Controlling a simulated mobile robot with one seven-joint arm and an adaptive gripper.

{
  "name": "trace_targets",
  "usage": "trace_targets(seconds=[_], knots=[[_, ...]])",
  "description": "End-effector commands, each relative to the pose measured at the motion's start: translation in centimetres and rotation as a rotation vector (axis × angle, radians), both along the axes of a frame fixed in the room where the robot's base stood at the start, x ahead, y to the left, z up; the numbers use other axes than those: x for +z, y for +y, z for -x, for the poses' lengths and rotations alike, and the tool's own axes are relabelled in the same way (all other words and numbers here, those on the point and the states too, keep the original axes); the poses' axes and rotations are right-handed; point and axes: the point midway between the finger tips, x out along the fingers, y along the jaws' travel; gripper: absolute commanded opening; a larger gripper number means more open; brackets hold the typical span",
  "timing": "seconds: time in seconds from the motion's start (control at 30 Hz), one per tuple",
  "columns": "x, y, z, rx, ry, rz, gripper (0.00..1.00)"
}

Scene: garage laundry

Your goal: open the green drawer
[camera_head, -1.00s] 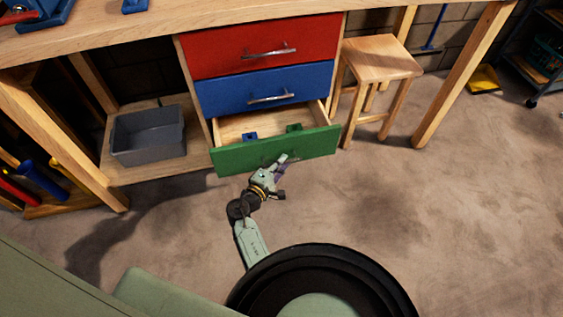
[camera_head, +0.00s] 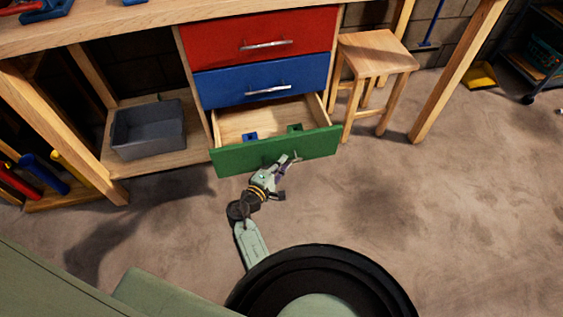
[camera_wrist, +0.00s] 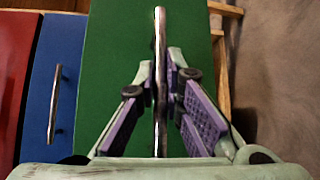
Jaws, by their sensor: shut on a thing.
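The green drawer (camera_head: 235,158) is the lowest of a stack of drawers under the workbench and stands pulled out. Its inside shows, with a blue item (camera_head: 250,136) and a green item (camera_head: 295,128) in it. My gripper (camera_head: 287,161) is at the drawer's front. In the wrist view my gripper (camera_wrist: 164,100) has its purple-padded fingers on either side of the metal handle (camera_wrist: 160,45), shut on it. The green drawer front (camera_wrist: 112,60) fills the middle of that view. In the head view the handle is mostly hidden by the fingers.
The red drawer (camera_head: 225,50) and blue drawer (camera_head: 225,90) above are shut. A grey bin (camera_head: 150,140) sits on the shelf at left. A wooden stool (camera_head: 375,55) stands close to the right. The floor (camera_head: 440,210) at right is clear.

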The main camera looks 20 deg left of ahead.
Motion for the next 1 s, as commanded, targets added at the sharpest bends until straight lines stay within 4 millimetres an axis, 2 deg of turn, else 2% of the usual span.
trace_targets(seconds=[0.2, 0.33, 0.47, 0.73, 0.77, 1.0], knots=[[0.0, -3.1, 4.5, 0.0, 0.002, 0.007, 0.0], [0.0, -4.2, 6.1, -0.001, 0.002, 0.004, 0.0], [0.0, -4.5, 6.7, 0.0, 0.001, 0.003, 0.0], [0.1, -4.5, 6.7, 0.001, 0.0, 0.003, 0.0], [0.1, -4.5, 6.7, 0.001, 0.0, 0.003, 0.1], [0.1, -4.5, 6.7, 0.0, -0.001, 0.001, 0.26]])
